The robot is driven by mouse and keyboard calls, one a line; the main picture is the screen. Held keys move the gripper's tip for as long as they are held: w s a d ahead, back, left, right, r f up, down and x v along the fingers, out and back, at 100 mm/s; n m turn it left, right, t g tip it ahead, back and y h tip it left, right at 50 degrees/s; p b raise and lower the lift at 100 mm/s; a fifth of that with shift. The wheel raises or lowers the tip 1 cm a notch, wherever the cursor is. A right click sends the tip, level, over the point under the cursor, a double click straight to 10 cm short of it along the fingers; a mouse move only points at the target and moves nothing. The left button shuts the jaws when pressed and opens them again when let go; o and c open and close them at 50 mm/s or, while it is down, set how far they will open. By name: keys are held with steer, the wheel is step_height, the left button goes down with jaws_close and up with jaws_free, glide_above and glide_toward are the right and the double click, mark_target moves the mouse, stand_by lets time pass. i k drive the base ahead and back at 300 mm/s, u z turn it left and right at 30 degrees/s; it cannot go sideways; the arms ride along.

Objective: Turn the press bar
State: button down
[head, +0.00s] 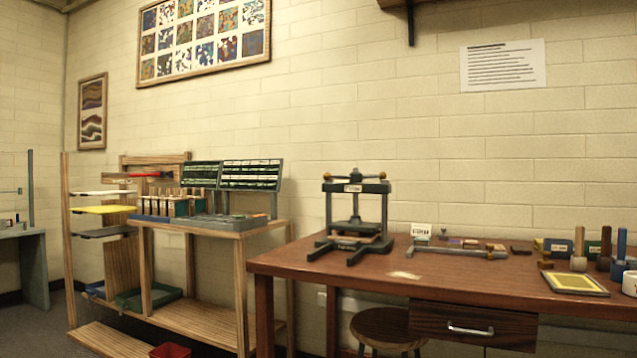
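A dark green screw press (355,217) stands upright on the left part of the brown wooden table (290,262). Its press bar (340,175) lies level across the top, with a small brass-coloured knob at each end. A screw runs down from the bar to a flat plate over the press's base. A small pale label is on the crosspiece under the bar. My gripper is not in this view, and nothing is seen touching the bar.
A round stool (388,327) stands under the table beside a drawer (472,331). A metal clamp-like bar (455,252) lies right of the press. Bottles and a yellow framed panel (575,284) crowd the table's right end. A wooden shelf unit (215,231) stands left.

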mark_target(354, 177)
steer(key=u, duration=1.1)
steer(key=i, duration=0.65)
steer(key=z, duration=0.25)
